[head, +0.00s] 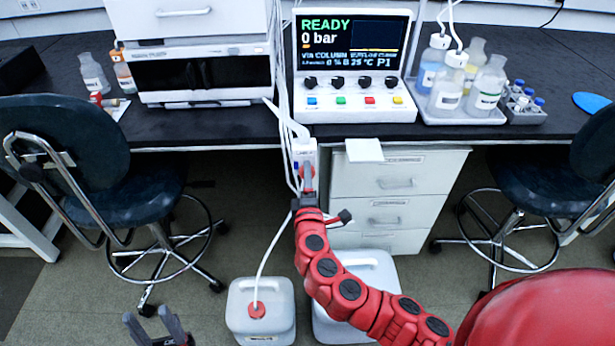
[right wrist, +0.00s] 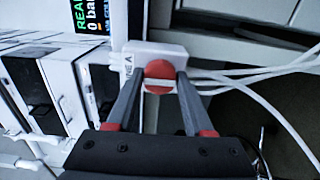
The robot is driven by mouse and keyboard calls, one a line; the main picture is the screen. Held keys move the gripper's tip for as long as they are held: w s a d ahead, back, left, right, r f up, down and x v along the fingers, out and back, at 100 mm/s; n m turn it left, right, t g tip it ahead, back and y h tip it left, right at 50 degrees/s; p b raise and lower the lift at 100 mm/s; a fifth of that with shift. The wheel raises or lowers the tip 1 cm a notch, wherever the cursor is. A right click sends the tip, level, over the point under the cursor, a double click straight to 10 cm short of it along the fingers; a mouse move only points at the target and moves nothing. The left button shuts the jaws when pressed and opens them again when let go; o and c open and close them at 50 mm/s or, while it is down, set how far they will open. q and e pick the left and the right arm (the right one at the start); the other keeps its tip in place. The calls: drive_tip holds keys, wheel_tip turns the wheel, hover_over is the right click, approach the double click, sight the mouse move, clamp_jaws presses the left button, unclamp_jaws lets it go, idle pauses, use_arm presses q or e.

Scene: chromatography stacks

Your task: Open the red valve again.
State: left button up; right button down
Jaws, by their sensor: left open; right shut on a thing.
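The red valve (right wrist: 158,70) is a round red knob with a pale bar across it, on a white block (right wrist: 136,50) whose label is partly hidden and ends in "NE A". In the head view, the white block (head: 303,147) hangs at the bench's front edge, below the display. My right gripper (head: 307,184) is shut on the red valve, one finger on each side of it. My left gripper (head: 157,331) is open and empty, low over the floor at the bottom left, away from the valve.
The display unit (head: 352,52) reads READY, 0 bar. White tubes (right wrist: 265,85) run beside the valve. White drawers (head: 390,195) stand to its right. Two white jugs, one with a red cap (head: 257,310), stand on the floor below. Chairs (head: 85,165) stand at both sides.

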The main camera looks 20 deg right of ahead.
drive_tip(key=shift+c, duration=1.4)
unclamp_jaws()
drive_tip(key=shift+s, duration=0.15)
drive_tip(key=p+v, duration=0.2)
drive_tip(key=v, duration=1.5)
drive_tip(key=shift+s+r, duration=0.1)
